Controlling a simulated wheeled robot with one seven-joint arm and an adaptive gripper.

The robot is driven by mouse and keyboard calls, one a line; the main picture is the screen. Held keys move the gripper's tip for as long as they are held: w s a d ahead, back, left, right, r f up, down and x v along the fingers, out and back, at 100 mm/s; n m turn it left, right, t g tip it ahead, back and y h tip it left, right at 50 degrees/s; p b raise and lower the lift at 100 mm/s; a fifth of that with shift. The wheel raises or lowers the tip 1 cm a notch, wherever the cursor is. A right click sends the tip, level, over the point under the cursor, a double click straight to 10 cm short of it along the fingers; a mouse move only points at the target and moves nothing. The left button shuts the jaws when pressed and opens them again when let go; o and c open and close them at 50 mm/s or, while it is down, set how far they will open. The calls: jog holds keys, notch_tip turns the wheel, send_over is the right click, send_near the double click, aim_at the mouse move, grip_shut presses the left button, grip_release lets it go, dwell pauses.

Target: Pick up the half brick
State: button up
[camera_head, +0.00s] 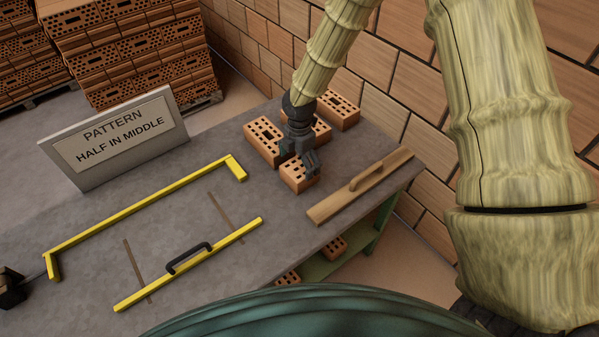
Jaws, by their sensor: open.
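The half brick (294,177) is a short orange block with holes in its top. It sits on the grey table, in front of the larger bricks. My gripper (308,163) is open and points down right at the half brick, with its fingers over the brick's upper right part. The fingers hide part of the brick, and I cannot tell whether they touch it. Behind stand full bricks with holes: one at the left (263,139), one partly hidden by my gripper (322,131), and one at the back right (340,108).
A wooden float (362,187) with a handle lies right of the half brick. A yellow frame (150,208) and a yellow bar with a black handle (190,262) lie at the left. A sign (118,138) reads "PATTERN HALF IN MIDDLE". Brick stacks (140,55) and a brick wall (400,90) stand behind.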

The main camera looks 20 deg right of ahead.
aim_at(299, 167)
jog(key=shift+s+f+p, duration=0.2)
jog(key=shift+f+p, duration=0.35)
jog(key=shift+f, duration=1.35)
jog(key=c, duration=1.4)
jog(key=shift+o, duration=0.2)
jog(key=shift+r, duration=0.1)
